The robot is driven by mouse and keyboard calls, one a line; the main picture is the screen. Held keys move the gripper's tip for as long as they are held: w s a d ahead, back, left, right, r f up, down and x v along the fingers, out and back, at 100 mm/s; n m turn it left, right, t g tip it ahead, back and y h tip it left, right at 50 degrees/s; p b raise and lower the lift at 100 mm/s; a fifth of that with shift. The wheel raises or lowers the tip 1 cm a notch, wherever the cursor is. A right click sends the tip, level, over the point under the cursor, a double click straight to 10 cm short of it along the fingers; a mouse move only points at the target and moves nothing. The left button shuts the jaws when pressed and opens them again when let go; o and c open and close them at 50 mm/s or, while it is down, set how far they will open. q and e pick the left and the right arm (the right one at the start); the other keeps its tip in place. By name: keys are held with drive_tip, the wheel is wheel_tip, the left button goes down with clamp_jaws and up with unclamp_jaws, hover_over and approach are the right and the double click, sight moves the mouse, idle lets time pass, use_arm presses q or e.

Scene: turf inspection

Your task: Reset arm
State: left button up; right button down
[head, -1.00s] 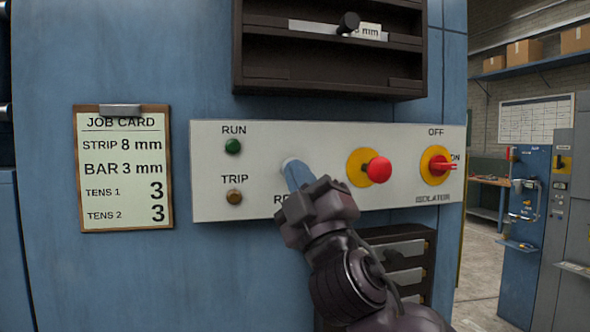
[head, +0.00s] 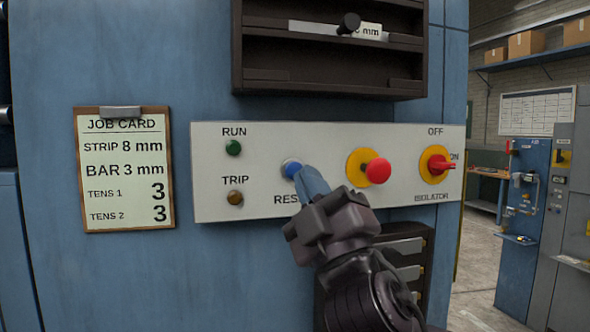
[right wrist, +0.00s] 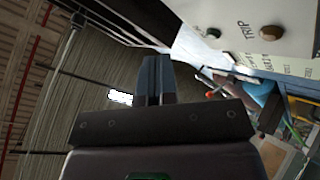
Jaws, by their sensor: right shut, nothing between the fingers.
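My right gripper (head: 312,182) is in front of the white control panel (head: 215,208) in the head view. Its fingers are closed together with nothing between them. The blue reset button (head: 291,168) shows just left of the fingertips, and the gripper partly covers the label under it. Whether the fingertips touch the button cannot be told. In the right wrist view, the closed fingers (right wrist: 155,80) point up the picture, with part of the panel (right wrist: 260,15) at upper right. My left gripper is not in view.
A red mushroom button (head: 378,171) and a red isolator switch (head: 440,164) sit to the right. Green RUN (head: 233,147) and amber TRIP (head: 235,198) lamps are at left. A job card (head: 123,165) hangs further left. A dark rack (head: 328,75) juts out above.

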idle(0.4)
drive_tip(key=d+f+m+g+h, duration=0.35)
drive_tip(key=d+f+h, duration=0.2)
drive_tip(key=f, duration=0.45)
drive_tip(key=d+f+m+g+h, duration=0.2)
drive_tip(key=d+f+m+h, duration=0.3)
drive_tip(key=f, duration=0.5)
drive_tip(key=d+f+m+g+h, duration=0.2)
drive_tip(key=d+f+m+h, duration=0.4)
drive_tip(key=f, duration=0.5)
drive_tip(key=s+d+f+m+g+y, duration=0.1)
drive_tip(key=s+d+f+g, duration=0.3)
drive_tip(key=s+f, duration=0.35)
drive_tip(key=s+d+f+m+g, duration=0.1)
drive_tip(key=s+d+f+g, duration=0.25)
drive_tip(key=s+f, duration=0.45)
drive_tip(key=s+d+f+m+g+y, duration=0.15)
drive_tip(key=s+d+f+g, duration=0.35)
drive_tip(key=s, duration=0.5)
drive_tip(key=w+a+f+t, duration=0.1)
drive_tip(key=w+f+t, duration=0.7)
drive_tip(key=f, duration=0.3)
drive_tip(key=shift+a+n, duration=0.3)
drive_tip(key=shift+n, duration=0.1)
